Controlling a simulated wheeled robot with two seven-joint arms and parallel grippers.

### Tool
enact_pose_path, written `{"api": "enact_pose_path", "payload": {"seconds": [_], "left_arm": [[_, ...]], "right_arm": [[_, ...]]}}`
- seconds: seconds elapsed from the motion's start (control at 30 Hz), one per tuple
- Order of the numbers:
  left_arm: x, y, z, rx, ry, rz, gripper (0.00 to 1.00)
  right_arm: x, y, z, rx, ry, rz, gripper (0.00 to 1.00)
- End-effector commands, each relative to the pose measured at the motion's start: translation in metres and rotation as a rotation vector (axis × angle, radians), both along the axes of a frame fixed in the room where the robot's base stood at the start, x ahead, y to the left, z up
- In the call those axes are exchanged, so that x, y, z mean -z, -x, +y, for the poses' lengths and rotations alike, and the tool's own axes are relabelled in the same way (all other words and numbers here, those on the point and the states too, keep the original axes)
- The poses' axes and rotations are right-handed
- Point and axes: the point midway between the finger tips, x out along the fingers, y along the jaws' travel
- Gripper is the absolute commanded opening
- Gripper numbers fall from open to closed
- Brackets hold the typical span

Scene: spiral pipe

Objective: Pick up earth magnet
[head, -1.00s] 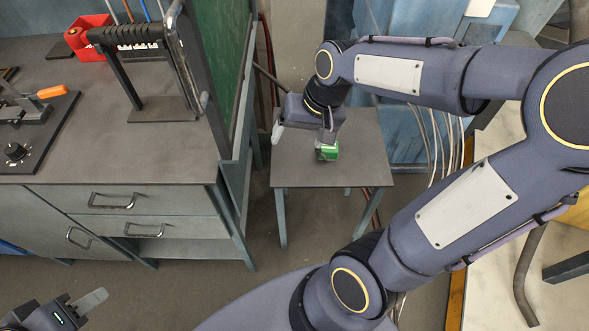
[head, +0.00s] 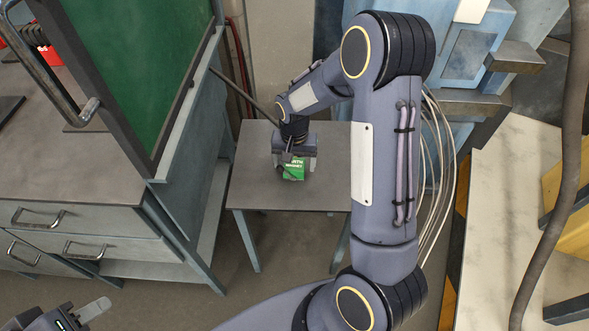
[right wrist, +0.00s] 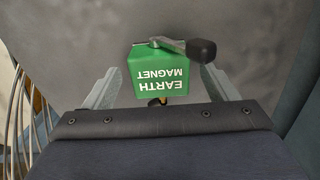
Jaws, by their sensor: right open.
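The earth magnet (head: 294,170) is a green block with white lettering on the small grey table (head: 250,190). In the right wrist view the magnet (right wrist: 158,76) shows its "EARTH MAGNET" label upside down, with a dark-tipped metal lever across its far edge. My right gripper (head: 296,165) is at the magnet. In the right wrist view the right gripper's fingers (right wrist: 160,88) are open, one on each side of the block, with visible gaps. My left gripper (head: 85,315) is at the lower left, far from the magnet, only partly in frame.
A grey workbench (head: 70,175) with drawers and a green board (head: 130,60) stands left of the small table. A blue machine (head: 470,70) and hanging cables are behind on the right. The small table's top is otherwise clear.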

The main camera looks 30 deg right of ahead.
Motion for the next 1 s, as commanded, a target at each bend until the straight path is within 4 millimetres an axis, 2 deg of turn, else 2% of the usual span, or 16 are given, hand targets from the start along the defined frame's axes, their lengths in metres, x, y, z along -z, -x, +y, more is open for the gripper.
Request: {"api": "enact_pose_path", "payload": {"seconds": [0.1,0.37,0.9,0.93,1.0], "left_arm": [[0.0027,0.0001,0.0000,0.000,0.000,0.000,0.36],[0.0025,0.0001,0.0000,0.000,0.000,0.000,0.36],[0.0025,0.0001,0.0000,0.000,0.000,0.000,0.36],[0.0025,0.0001,0.0000,0.000,0.000,0.000,0.36],[0.0022,0.0001,0.0000,0.000,0.000,0.000,0.36]], "right_arm": [[0.0131,0.0001,-0.0004,0.001,0.000,0.001,0.80],[0.0147,-0.0003,-0.0004,0.001,0.000,-0.001,0.80],[0.0144,-0.0002,-0.0004,0.001,0.000,-0.001,0.11],[0.0143,-0.0002,-0.0003,0.001,0.000,-0.001,0.07],[0.0133,-0.0010,-0.0004,0.001,0.000,-0.004,0.07]]}}
